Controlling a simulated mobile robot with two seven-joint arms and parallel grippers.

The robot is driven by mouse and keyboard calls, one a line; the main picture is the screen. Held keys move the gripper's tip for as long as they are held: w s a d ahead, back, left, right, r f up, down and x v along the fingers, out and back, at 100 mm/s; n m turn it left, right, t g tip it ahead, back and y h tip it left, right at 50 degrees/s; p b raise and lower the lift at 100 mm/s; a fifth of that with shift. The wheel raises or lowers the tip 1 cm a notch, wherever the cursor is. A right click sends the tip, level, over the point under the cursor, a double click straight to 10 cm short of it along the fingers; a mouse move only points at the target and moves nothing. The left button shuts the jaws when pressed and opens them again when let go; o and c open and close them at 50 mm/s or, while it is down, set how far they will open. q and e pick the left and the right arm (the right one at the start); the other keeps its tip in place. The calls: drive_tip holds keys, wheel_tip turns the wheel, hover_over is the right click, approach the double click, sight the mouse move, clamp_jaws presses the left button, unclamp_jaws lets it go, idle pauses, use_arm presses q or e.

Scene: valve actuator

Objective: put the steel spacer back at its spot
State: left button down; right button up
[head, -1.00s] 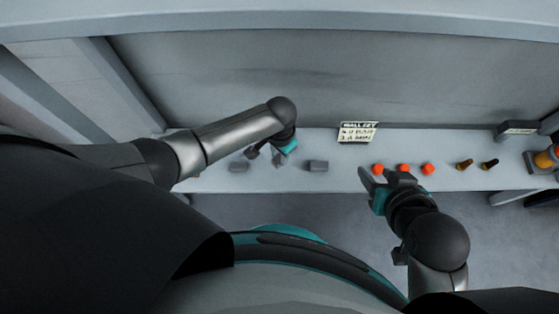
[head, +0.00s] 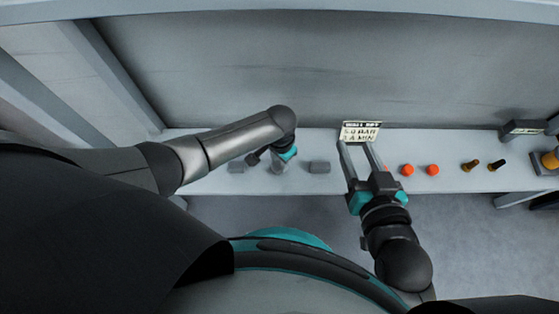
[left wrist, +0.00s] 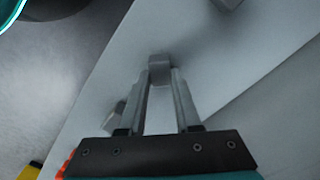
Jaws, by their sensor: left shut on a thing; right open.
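My left gripper (head: 279,165) is over the bench, left of the middle. In the left wrist view the left gripper (left wrist: 160,85) is shut on a small grey block (left wrist: 160,67), which looks like the steel spacer. In the head view the gripper mostly hides it. I cannot tell whether it touches the bench. One grey block (head: 237,167) lies left of this gripper and another (head: 319,167) lies right of it. My right gripper (head: 358,150) is open and empty, its fingers spread just below the sign.
The pale bench (head: 215,183) runs along a grey wall. A small lettered sign (head: 360,132) stands at its back. Orange round pieces (head: 432,170), a brown piece (head: 471,165) and a black piece (head: 496,165) are to the right. A yellow-orange part (head: 551,159) is at the far right.

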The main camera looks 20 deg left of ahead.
idle(0.3)
use_arm(q)
drive_tip(key=shift+f, duration=0.15)
drive_tip(key=c, duration=0.6)
unclamp_jaws()
